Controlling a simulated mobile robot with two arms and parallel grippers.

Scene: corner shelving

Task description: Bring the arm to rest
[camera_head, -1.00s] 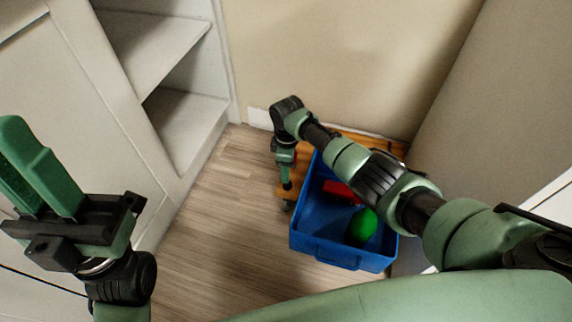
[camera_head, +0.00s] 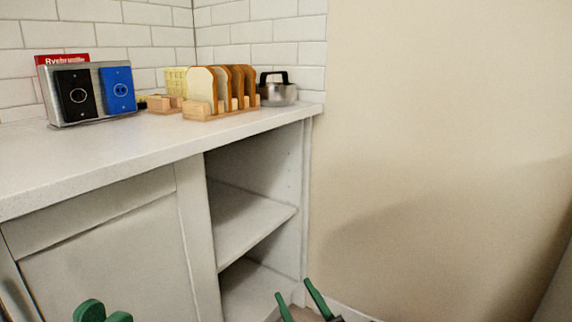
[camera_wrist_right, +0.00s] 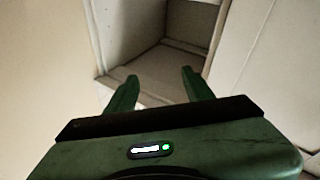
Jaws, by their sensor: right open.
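My right gripper (camera_head: 293,287) shows at the bottom edge of the head view, its two green fingers spread apart with nothing between them. It also shows in the right wrist view (camera_wrist_right: 160,75), open and empty, facing the open cabinet shelves (camera_wrist_right: 175,45). The rest of the right arm is below the head view. My left gripper (camera_head: 103,312) shows only as green finger parts at the bottom left edge of the head view. Most of it is cut off, so its opening is unclear.
A white counter (camera_head: 150,145) carries a bread rack (camera_head: 215,108), a metal pot (camera_head: 277,92) and a metal holder (camera_head: 88,92) with black and blue items. Open shelves (camera_head: 245,220) are below its right end. A bare beige wall (camera_head: 440,130) stands to the right.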

